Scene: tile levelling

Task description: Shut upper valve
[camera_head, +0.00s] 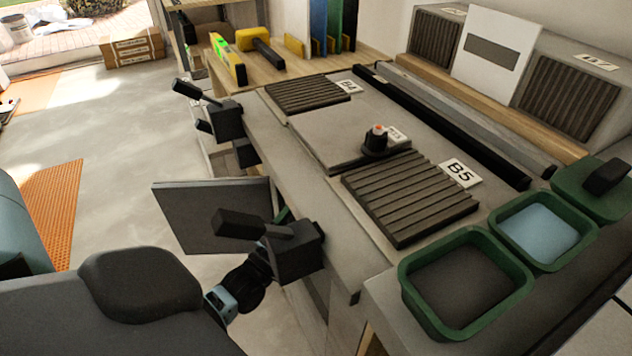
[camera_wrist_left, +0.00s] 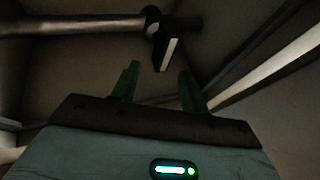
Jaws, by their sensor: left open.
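In the left wrist view, a dark valve (camera_wrist_left: 158,27) sits at the end of a horizontal pipe (camera_wrist_left: 75,24). Its black handle with a pale stripe (camera_wrist_left: 168,53) hangs down at a slant. I cannot tell from this view alone whether it is the upper one. My left gripper (camera_wrist_left: 158,85) is open, with its two green fingers apart. The handle is ahead of the gap between them, and nothing shows between the fingers. In the head view, my left arm reaches to the bench's near side, and the gripper is mostly hidden there. My right gripper is not in view.
A grey panel (camera_head: 215,218) stands out from the bench's near side, beside my left arm. Black lever clamps (camera_head: 290,250) sit on the bench edge just above it. Ribbed tiles (camera_head: 410,197) and green tubs (camera_head: 467,283) are on the bench.

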